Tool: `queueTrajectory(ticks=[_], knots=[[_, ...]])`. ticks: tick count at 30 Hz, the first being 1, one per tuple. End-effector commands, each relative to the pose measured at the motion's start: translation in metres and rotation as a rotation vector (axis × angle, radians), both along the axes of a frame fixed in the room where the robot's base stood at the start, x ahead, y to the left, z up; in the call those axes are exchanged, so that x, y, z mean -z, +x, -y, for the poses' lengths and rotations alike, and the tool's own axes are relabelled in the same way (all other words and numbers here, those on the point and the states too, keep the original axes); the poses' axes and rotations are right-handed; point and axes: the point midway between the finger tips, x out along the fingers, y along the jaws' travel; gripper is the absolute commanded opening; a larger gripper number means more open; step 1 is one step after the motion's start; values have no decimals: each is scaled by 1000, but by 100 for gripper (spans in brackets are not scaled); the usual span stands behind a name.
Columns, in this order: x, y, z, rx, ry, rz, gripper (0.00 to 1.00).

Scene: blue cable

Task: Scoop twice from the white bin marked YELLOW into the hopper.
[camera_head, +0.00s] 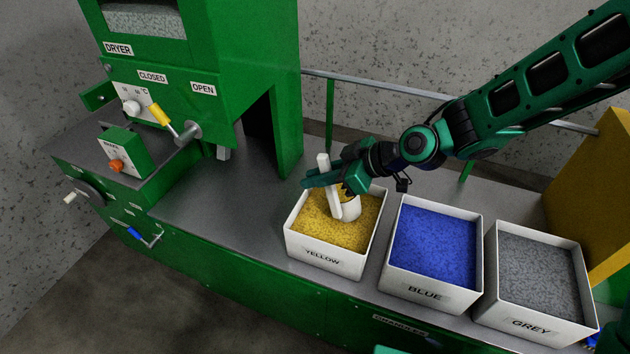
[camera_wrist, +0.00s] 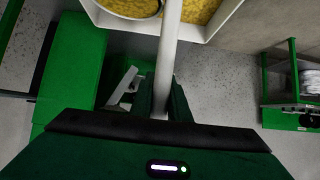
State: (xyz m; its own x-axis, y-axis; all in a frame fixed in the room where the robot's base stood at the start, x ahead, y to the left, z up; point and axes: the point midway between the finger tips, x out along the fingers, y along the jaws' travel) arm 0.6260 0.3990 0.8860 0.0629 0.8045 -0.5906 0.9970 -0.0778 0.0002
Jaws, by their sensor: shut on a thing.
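The white bin marked YELLOW (camera_head: 325,262) stands on the grey bench, filled with yellow granules (camera_head: 315,223); its rim also shows at the top of the wrist view (camera_wrist: 215,22). My gripper (camera_head: 322,180) is over this bin, shut on the handle of a white scoop (camera_head: 347,207). The handle (camera_wrist: 169,45) runs up between the fingers in the wrist view. The scoop's bowl is low in the bin, at the granules; how deep it sits I cannot tell. The green machine marked DRYER (camera_head: 235,60) has a window showing grey granules (camera_head: 145,17); its top is out of view.
A bin marked BLUE (camera_head: 425,293) and a bin marked GREY (camera_head: 530,325) stand to the right. A yellow-handled lever (camera_head: 160,115) and a control box (camera_head: 122,152) are at left. A rail (camera_head: 400,90) runs behind. The bench between dryer and bins is clear.

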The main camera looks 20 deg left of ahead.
Motion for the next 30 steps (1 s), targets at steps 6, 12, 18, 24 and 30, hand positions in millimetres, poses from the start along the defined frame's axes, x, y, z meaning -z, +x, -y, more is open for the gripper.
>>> queueTrajectory(ticks=[6, 12, 18, 24, 30], knots=[[-17, 0, 8, 1, 47, 4, 0], [-33, -1, 14, 1, 90, 7, 0], [-49, -1, 19, 1, 120, 11, 0], [-65, -2, 23, 0, 146, 14, 0], [-81, -2, 27, 1, 172, 15, 0]])
